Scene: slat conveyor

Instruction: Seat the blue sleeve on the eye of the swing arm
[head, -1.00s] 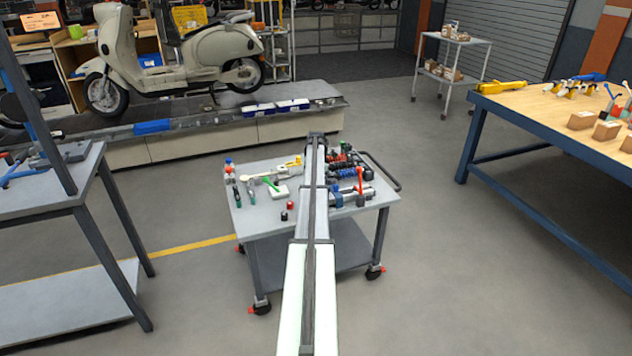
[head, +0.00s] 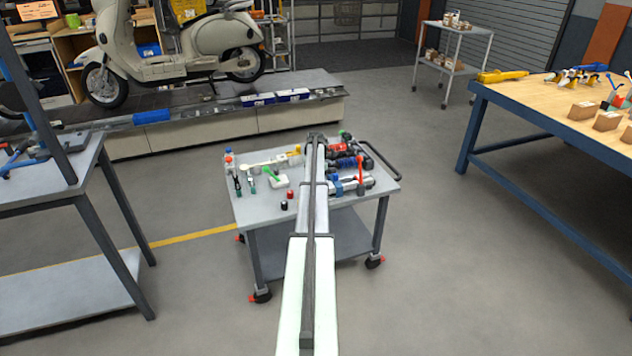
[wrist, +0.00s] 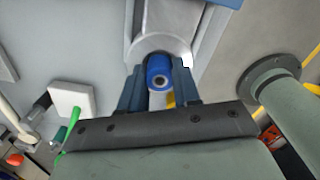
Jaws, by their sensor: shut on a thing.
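The blue sleeve (wrist: 158,72) is a short cylinder with a pale hole in its end, seen nearly end-on in the wrist view. My gripper (wrist: 158,88) is shut on it, with one grey-blue finger on each side. Just beyond the sleeve is a grey metal part with a rounded end (wrist: 168,22), which looks like the swing arm's eye. A dark edge shows around the sleeve's far side. I cannot tell whether the sleeve touches the eye or is inside it. In the head view my own arm hides the gripper and the sleeve.
The grey wheeled cart (head: 262,212) carries tools and coloured parts on both sides of my arm. A white block (wrist: 70,100) lies left of my gripper in the wrist view. A wooden bench (head: 540,105) stands right; open floor lies between it and the cart.

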